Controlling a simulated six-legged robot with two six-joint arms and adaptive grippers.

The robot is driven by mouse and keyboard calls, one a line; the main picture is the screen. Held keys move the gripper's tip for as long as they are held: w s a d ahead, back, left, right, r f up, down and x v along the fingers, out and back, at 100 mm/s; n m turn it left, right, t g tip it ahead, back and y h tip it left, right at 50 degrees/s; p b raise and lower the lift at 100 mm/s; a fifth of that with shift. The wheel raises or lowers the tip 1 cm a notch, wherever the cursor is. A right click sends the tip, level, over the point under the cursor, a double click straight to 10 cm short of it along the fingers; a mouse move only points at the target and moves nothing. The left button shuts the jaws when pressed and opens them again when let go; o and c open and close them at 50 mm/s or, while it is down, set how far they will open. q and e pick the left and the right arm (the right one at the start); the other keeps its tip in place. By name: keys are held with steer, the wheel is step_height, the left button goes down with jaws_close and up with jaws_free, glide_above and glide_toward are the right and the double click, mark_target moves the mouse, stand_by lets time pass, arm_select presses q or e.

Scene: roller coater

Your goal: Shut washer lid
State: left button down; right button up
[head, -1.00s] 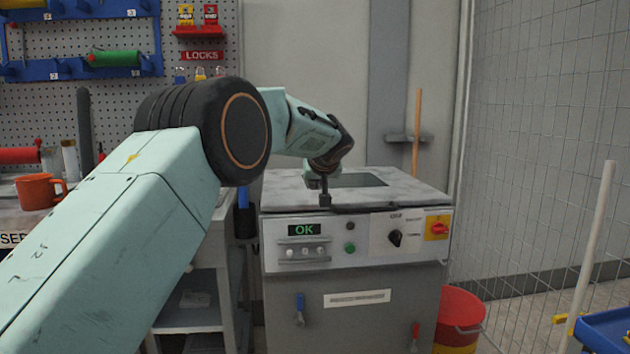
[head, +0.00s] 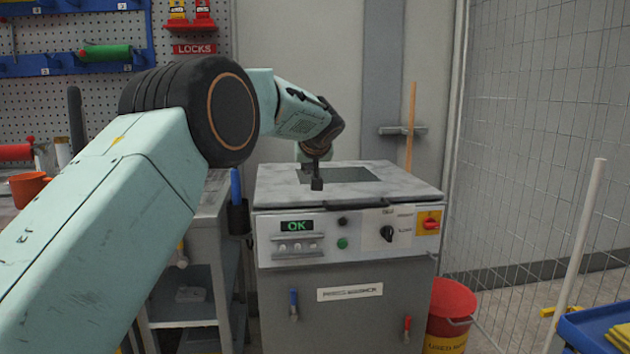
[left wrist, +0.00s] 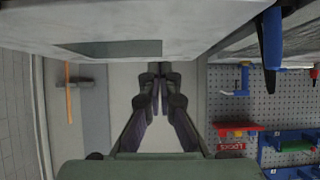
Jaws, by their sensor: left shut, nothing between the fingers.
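The washer (head: 345,280) is a grey box with a control panel reading OK. Its pale lid (head: 400,187), with a dark window in it, lies flat over the top and looks shut, with a dark handle (head: 370,204) along the front edge. My left gripper (head: 317,184) is shut and empty, pointing down in front of the window at the left part of the lid; I cannot tell if it touches. In the left wrist view the lid (left wrist: 200,20) spans the top of the picture, and my closed left fingers (left wrist: 158,78) show below it. My right gripper is not seen.
A metal cart (head: 190,270) stands left of the washer, with a blue-handled tool (head: 235,187) at its side. A red bucket (head: 452,308) stands at the right. A mesh fence (head: 550,130) and a blue tray (head: 600,328) are further right. A pegboard hangs behind.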

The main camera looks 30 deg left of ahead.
arm_select(q)
steer(key=s+d+f+b, duration=0.2)
steer(key=s+d+b, duration=0.1)
steer(key=s+d, duration=0.2)
steer(key=s, duration=0.2)
steer(key=shift+s+d+f+b, duration=0.3)
steer(key=shift+d+f+b, duration=0.05)
steer(key=shift+d+f, duration=0.05)
